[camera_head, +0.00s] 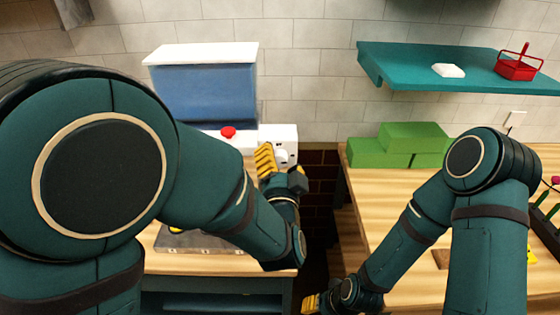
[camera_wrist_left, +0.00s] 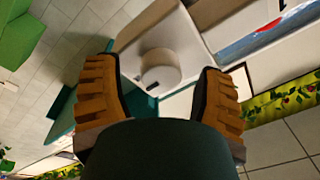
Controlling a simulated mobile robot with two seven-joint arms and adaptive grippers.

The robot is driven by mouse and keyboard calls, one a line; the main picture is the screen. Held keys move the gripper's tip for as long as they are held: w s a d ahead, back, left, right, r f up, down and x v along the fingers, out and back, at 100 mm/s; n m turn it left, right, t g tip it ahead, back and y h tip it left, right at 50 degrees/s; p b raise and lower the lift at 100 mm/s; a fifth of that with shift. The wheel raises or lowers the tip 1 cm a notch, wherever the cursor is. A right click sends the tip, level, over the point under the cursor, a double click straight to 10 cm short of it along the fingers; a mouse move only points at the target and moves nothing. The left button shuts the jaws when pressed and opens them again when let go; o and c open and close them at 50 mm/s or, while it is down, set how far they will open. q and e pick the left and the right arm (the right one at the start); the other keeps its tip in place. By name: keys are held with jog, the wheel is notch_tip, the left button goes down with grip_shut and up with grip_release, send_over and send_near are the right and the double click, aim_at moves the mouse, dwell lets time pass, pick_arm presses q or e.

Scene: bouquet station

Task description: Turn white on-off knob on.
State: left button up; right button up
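The white knob (camera_wrist_left: 160,72) is round with a short dark mark on its face. It sits on a white box-like panel (camera_wrist_left: 150,35) in the left wrist view. My left gripper (camera_wrist_left: 160,95) has its two yellow ribbed fingers spread wide, one on each side of the knob, with visible gaps. In the head view my left gripper (camera_head: 280,165) is in front of the white control box (camera_head: 285,134), and partly covers the knob (camera_head: 282,156). My right gripper (camera_head: 312,302) is low at the bottom edge, and only part of its yellow fingers shows.
A red button (camera_head: 228,132) is left of the control box, below a blue and white machine (camera_head: 205,90). Green boxes (camera_head: 385,150) stand on the right wooden table. A teal shelf (camera_head: 420,70) holds a red basket (camera_head: 516,68). A dark gap separates the tables.

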pick_arm(q)
jog(key=shift+s, duration=0.15)
jog(key=s, duration=0.7)
jog(key=shift+f, duration=0.4)
jog(key=shift+s, duration=0.15)
